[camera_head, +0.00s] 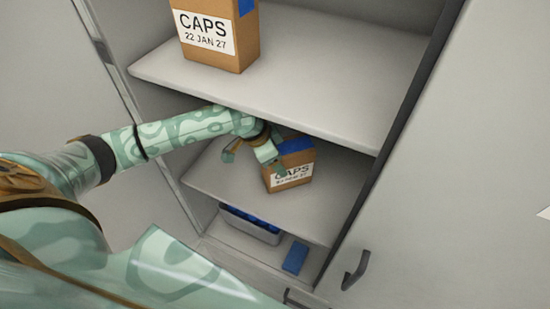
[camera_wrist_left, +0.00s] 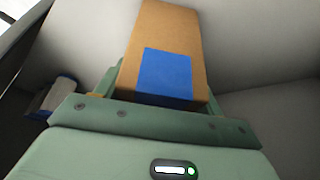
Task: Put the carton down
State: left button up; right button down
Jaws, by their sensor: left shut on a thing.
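A brown carton (camera_head: 300,165) with a white CAPS label and a blue patch is at the middle shelf (camera_head: 225,182), slightly tilted in the picture. My left gripper (camera_head: 268,154) reaches in from the left, under the upper shelf, and is shut on this carton. In the left wrist view the carton (camera_wrist_left: 168,30) with its blue patch lies between the fingers. I cannot tell whether its underside touches the shelf. Its printed date is too small to read surely. My right gripper is not in view.
Another carton (camera_head: 243,45), labelled CAPS 22 JAN 27, stands on the upper shelf (camera_head: 310,85). Below are a grey bin (camera_head: 262,236) with blue contents and a blue block (camera_head: 295,257). A door with a dark handle (camera_head: 355,270) is at right. The middle shelf has free room left of the carton.

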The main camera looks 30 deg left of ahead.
pick_arm(q)
jog(key=shift+w, duration=0.3)
jog(key=o, duration=1.2)
jog(key=shift+s, duration=0.3)
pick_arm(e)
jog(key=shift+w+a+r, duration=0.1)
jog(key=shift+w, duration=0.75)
pick_arm(q)
jog(key=s+a, duration=0.2)
jog(key=s, duration=0.1)
jog(key=s+a, duration=0.3)
jog(key=s+a+r+b, duration=0.1)
jog(key=s+a, duration=0.2)
jog(key=shift+a+r, duration=0.1)
jog(key=shift+a, duration=0.1)
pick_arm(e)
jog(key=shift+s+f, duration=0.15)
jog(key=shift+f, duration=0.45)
